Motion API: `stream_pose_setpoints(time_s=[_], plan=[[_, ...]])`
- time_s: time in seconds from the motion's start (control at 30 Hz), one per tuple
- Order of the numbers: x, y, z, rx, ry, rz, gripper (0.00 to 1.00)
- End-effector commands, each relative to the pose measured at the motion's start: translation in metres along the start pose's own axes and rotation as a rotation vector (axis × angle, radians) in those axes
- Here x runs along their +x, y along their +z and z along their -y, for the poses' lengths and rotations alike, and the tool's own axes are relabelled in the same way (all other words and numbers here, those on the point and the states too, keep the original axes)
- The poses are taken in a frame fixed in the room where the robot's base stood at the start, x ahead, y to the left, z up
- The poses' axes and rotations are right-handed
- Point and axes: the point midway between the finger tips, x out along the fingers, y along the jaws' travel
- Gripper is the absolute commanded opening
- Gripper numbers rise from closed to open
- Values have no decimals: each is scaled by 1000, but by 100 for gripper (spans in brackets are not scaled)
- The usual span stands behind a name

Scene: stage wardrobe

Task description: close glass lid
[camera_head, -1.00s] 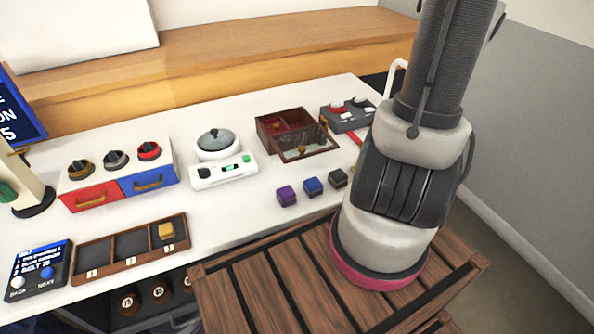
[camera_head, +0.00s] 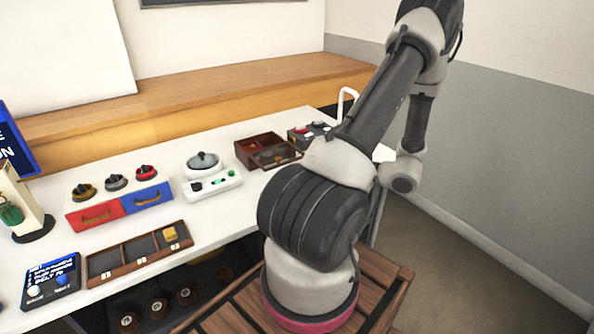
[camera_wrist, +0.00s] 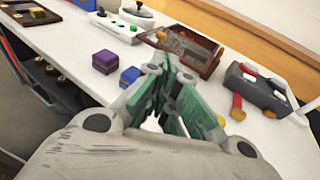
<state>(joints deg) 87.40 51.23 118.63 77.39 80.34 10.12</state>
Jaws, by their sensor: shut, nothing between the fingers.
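The dark wooden box (camera_head: 243,147) with a red inside stands at the back right of the white table. Its framed glass lid (camera_head: 277,156) looks open, tilted at the box's front; the exact angle is hard to tell. In the wrist view the box (camera_wrist: 206,66) and the lid (camera_wrist: 163,39), with a small brass knob, lie beyond my fingers. My gripper (camera_wrist: 174,75) is shut and empty, in front of the box and apart from it as far as I can see. In the head view my gripper is hidden behind my arm.
A white scale-like device (camera_head: 212,186) with a round pot, drawers (camera_head: 120,204) and a wooden tray (camera_head: 140,261) stand further left.

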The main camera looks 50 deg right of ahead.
Motion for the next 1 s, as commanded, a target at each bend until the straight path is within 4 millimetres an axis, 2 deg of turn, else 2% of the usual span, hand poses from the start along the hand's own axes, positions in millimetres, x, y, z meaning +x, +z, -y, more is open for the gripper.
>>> stream_pose_setpoints(time_s=[0.17, 0.4, 0.6, 0.8, 1.0], plan=[[28, 0, -2, 2, 5, -1, 0], [81, 0, -2, 0, 8, -2, 0], [115, -1, -2, -1, 6, -3, 0], [132, -1, -2, -1, 5, -3, 0], [134, -1, -2, -1, 3, -3, 0]])
